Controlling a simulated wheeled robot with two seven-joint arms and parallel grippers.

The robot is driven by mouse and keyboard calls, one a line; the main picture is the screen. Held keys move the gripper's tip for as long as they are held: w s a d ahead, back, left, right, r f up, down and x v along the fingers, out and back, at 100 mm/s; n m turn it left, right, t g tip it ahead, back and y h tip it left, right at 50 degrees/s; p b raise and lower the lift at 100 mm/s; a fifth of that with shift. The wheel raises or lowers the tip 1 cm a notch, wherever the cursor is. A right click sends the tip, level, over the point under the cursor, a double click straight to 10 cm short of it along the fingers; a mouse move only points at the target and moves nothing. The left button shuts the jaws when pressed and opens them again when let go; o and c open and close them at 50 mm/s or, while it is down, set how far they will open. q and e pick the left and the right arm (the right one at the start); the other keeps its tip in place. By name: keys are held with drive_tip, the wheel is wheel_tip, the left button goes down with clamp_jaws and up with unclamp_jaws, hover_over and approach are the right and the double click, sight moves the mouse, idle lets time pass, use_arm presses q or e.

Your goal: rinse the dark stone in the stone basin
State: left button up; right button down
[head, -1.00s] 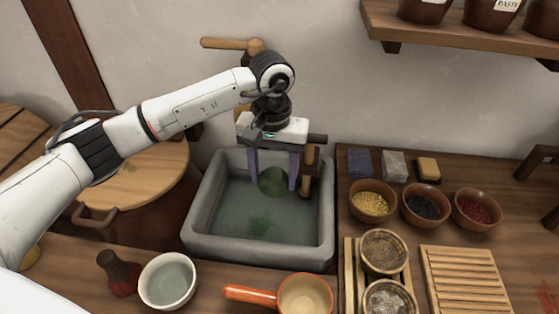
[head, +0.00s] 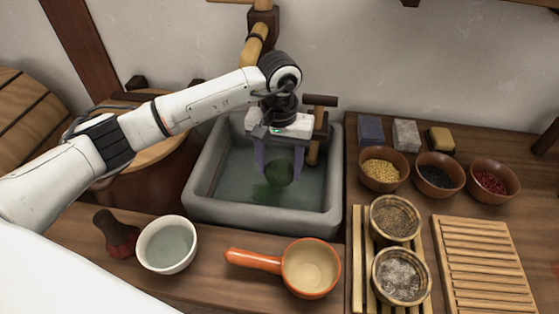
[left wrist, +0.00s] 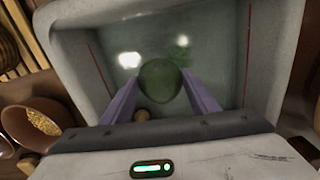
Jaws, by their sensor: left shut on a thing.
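The stone basin (head: 205,190) stands at the back of the counter and holds greenish water (head: 230,180). My left gripper (head: 280,168) reaches down into it, its purple fingers shut on the dark stone (head: 279,174), which is round and dark green. In the left wrist view the stone (left wrist: 160,82) sits between the fingertips (left wrist: 160,92). The stone is at or in the water; how deep I cannot tell. A green cloud (head: 265,193) shows in the water just in front of it, and also in the left wrist view (left wrist: 180,50). My right gripper is out of view.
A wooden spout (head: 255,42) is behind the basin. In front are a white bowl (head: 167,245) and an orange-handled pan (head: 310,268). To the right are small bowls (head: 382,170), several blocks (head: 405,135) and a slatted board (head: 485,265).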

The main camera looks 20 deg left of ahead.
use_arm(q)
wheel_tip(320, 180, down, 5)
drive_tip(key=b, duration=0.2)
drive_tip(key=shift+f+b, duration=0.2)
drive_tip(key=shift+b, duration=0.15)
drive_tip(key=shift+f+b, duration=0.5)
drive_tip(key=shift+f, duration=0.55)
